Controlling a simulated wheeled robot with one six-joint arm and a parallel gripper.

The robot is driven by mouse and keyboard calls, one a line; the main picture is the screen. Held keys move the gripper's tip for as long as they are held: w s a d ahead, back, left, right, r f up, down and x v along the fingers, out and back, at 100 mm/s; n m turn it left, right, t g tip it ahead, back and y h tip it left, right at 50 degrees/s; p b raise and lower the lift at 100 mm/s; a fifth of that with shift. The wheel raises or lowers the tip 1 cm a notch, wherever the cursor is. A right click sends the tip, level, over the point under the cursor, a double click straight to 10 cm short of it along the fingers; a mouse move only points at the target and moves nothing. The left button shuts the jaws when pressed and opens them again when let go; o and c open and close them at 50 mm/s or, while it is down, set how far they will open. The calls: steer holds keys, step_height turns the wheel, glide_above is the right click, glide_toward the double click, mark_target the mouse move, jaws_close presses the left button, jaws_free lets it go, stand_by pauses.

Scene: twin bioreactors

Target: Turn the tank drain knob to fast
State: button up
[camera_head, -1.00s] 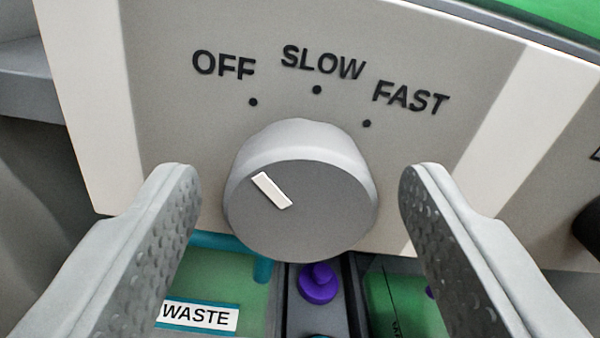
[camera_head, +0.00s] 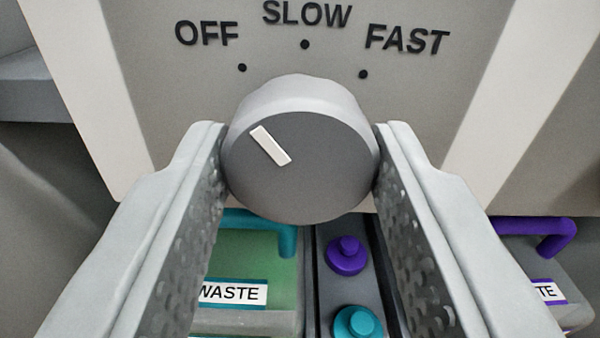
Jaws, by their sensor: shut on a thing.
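The grey round knob (camera_head: 300,180) is in the middle of the view on a light grey panel (camera_head: 150,110). Its white pointer mark (camera_head: 270,145) tilts up and left, toward the dot under the OFF label (camera_head: 207,33). The SLOW label (camera_head: 307,13) is above the knob and the FAST label (camera_head: 406,39) is up and right of it. My gripper (camera_head: 300,160) is shut on the knob, one finger against its left side and one against its right. The inner pads of the fingers are dimpled.
Below the panel are a green container with a WASTE label (camera_head: 231,292), a purple knob (camera_head: 346,255) and a teal knob (camera_head: 358,323). A purple pipe (camera_head: 540,238) is at the lower right. A grey ledge (camera_head: 35,90) is at the left.

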steer(key=m, duration=1.2)
steer(key=shift+m, duration=2.1)
steer(key=o, duration=1)
steer(key=shift+s, duration=0.1)
steer(key=s, duration=1.7)
steer(key=shift+s, duration=0.15)
